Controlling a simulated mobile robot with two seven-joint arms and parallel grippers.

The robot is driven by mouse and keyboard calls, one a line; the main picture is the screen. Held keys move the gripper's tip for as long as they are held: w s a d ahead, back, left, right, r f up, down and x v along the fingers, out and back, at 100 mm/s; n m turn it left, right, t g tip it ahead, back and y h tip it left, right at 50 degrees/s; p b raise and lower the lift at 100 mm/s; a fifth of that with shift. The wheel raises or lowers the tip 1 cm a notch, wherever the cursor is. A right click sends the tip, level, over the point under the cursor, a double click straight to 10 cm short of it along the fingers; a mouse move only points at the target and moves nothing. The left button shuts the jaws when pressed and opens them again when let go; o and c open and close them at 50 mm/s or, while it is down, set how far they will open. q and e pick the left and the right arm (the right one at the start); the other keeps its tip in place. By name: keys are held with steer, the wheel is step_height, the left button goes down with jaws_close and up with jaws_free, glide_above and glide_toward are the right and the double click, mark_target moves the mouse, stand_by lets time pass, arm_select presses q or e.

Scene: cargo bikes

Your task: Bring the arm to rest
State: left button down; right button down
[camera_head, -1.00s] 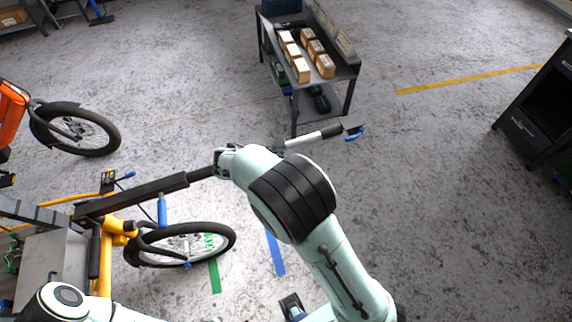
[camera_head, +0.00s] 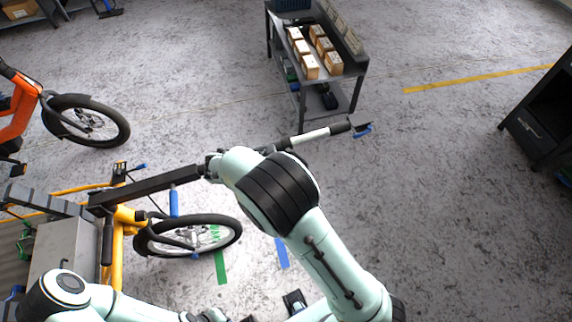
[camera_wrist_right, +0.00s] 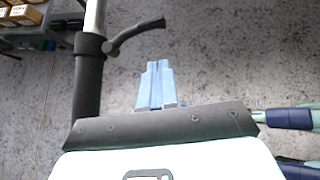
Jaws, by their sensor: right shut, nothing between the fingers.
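My right arm reaches up and left across the head view, its pale green link and black elbow joint in front. My right gripper (camera_wrist_right: 155,85) shows in the right wrist view with its light blue fingers together and nothing between them. It is hidden behind the arm in the head view. A silver bar with a black sleeve (camera_wrist_right: 88,75) and a dark curved lever (camera_wrist_right: 135,33) stands just left of the fingers, apart from them. My left arm lies along the bottom left of the head view; the state of its gripper cannot be made out.
A yellow bike frame (camera_head: 118,250) with a front wheel (camera_head: 190,237) is at lower left. An orange bike (camera_head: 22,108) is farther left. A grey cart (camera_head: 318,88) with several cartons stands at the back. A black cabinet (camera_head: 540,115) is at right. Floor between is clear.

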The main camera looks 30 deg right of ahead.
steer(key=v, duration=0.9)
steer(key=shift+s+r+p, duration=0.25)
steer(key=shift+s+p, duration=0.05)
steer(key=shift+s, duration=0.05)
